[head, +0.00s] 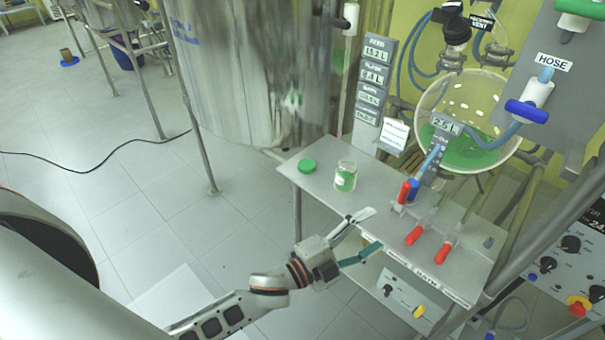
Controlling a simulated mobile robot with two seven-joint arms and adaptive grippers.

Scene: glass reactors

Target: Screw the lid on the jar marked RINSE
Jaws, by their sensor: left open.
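A small glass jar (345,176) with green contents and a pale label stands upright and uncovered on the grey metal shelf (322,153). The label is too small to read. A green lid (307,166) lies on the shelf to the left of the jar, apart from it. My left gripper (370,229) is open and empty at the shelf's front edge, below and right of the jar, its fingers pointing up and right. My right gripper is out of view.
Red-handled valves (414,235) and a blue one stand on the shelf's right part. A large steel tank (250,70) rises behind left. A glass vessel (465,115) with green liquid hangs at right. A control box (402,294) sits below the shelf. Floor at left is mostly clear.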

